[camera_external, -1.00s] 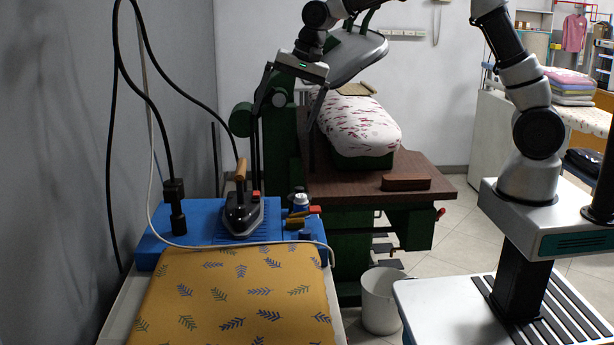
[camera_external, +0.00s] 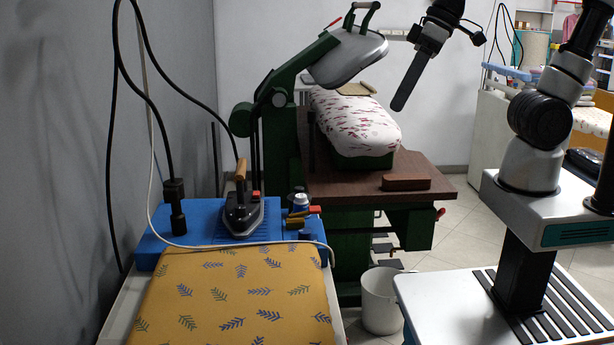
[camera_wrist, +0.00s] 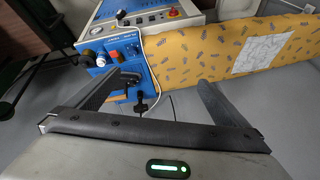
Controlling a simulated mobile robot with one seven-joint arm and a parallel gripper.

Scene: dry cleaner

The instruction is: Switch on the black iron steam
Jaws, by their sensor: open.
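The black iron (camera_external: 241,214) with a wooden handle stands on the blue ironing unit (camera_external: 180,240) at the left of the external view. My gripper (camera_external: 400,103) hangs right of the green press in the external view, well away from the iron. In the wrist view my gripper (camera_wrist: 160,79) has its fingers wide apart, with nothing held between them.
A yellow leaf-patterned ironing board (camera_external: 235,295) adjoins the blue unit. The green press (camera_external: 285,75) has a padded bed (camera_external: 360,125) on a brown table (camera_external: 335,190). A white bin (camera_external: 383,300) stands on the floor. Black cables (camera_external: 110,150) hang at the left.

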